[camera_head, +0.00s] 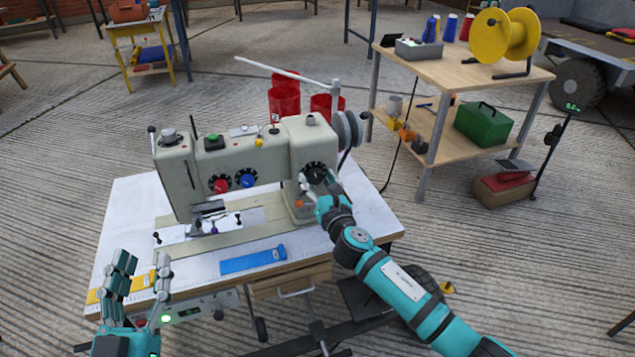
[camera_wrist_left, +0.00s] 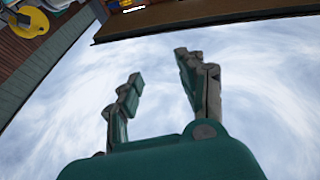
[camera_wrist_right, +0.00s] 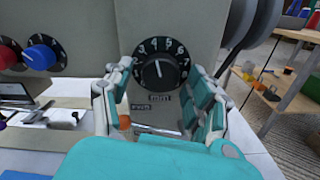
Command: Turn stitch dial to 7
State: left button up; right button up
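A cream sewing machine (camera_head: 270,155) stands on a white-topped table. Its black stitch dial (camera_wrist_right: 172,80) with white numbers is on the right column; the dial also shows in the head view (camera_head: 316,170). In the right wrist view the white pointer line points nearly straight up, near 4 and 5; 7 is at the right side. My right gripper (camera_wrist_right: 162,70) is open, with fingers on the left and right of the dial; I cannot tell whether they touch it. My left gripper (camera_head: 142,262) is open and empty by the table's front left corner.
Red (camera_head: 221,185) and blue (camera_head: 246,180) dials sit left on the machine. A blue strip (camera_head: 253,260) and a yellow strip (camera_head: 140,282) lie on the tabletop (camera_head: 345,235). Grey handwheels (camera_head: 348,130) are right of the column. A wooden shelf table (camera_head: 450,75) stands behind right.

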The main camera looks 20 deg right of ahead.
jog(key=c, duration=1)
